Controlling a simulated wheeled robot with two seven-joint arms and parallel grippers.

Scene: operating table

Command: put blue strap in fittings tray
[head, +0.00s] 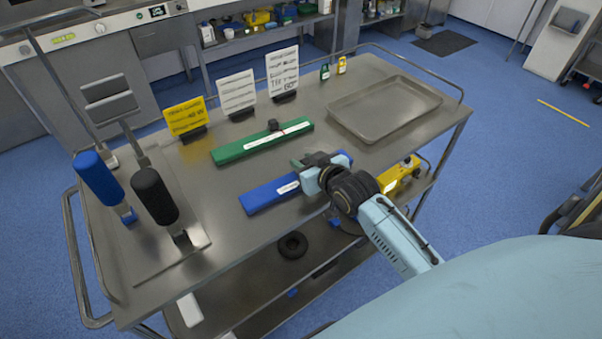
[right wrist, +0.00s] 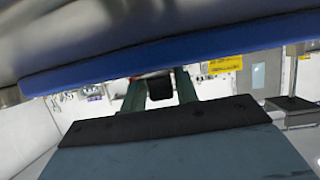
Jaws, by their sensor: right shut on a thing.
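The blue strap (head: 268,196) is a long flat bar with a white label, lying near the front edge of the steel table. My right gripper (head: 318,171) is over its right half and is shut on it. In the right wrist view the blue strap (right wrist: 170,56) crosses the top of the picture, just beyond my right gripper (right wrist: 160,92); the exact contact is hard to see. The fittings tray (head: 385,108) is a shallow, empty metal tray at the right back of the table. My left gripper is not in view.
A green strap (head: 262,142) with a dark knob lies behind the blue one. A yellow card (head: 187,115) and two white cards stand at the back, with small green (head: 324,72) and yellow bottles. Blue (head: 99,186) and black padded posts (head: 154,194) stand at left.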

